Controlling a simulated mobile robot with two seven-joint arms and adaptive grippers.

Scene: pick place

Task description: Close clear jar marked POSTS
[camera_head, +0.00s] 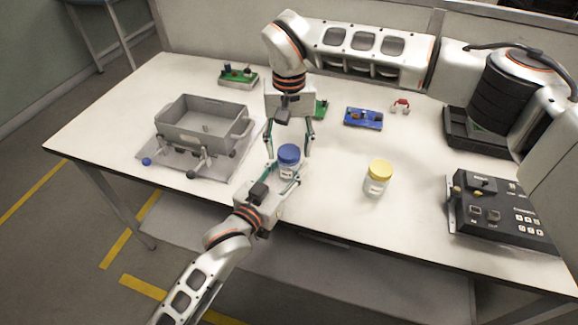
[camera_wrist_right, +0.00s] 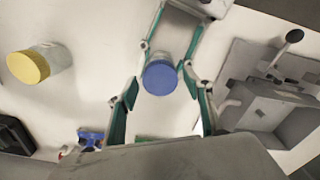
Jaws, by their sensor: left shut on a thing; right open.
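A clear jar (camera_head: 287,172) with a blue lid (camera_head: 288,153) stands on the table; its label is too small to read. The blue lid also shows in the right wrist view (camera_wrist_right: 160,77), hiding most of the jar's body. My left gripper (camera_head: 284,176) is shut on this jar from the front. My right gripper (camera_head: 289,156) reaches in from behind and above. Its fingers are open, one on each side of the blue lid, with gaps. A second clear jar (camera_head: 375,187) with a yellow lid (camera_head: 380,169) stands apart to the right, label unreadable.
A grey bin (camera_head: 191,132) on a grey plate stands left. A black control box (camera_head: 497,217) sits right. Circuit boards (camera_head: 238,76) (camera_head: 363,118) and a small red-and-white part (camera_head: 400,106) lie at the back. The table around the yellow-lidded jar is clear.

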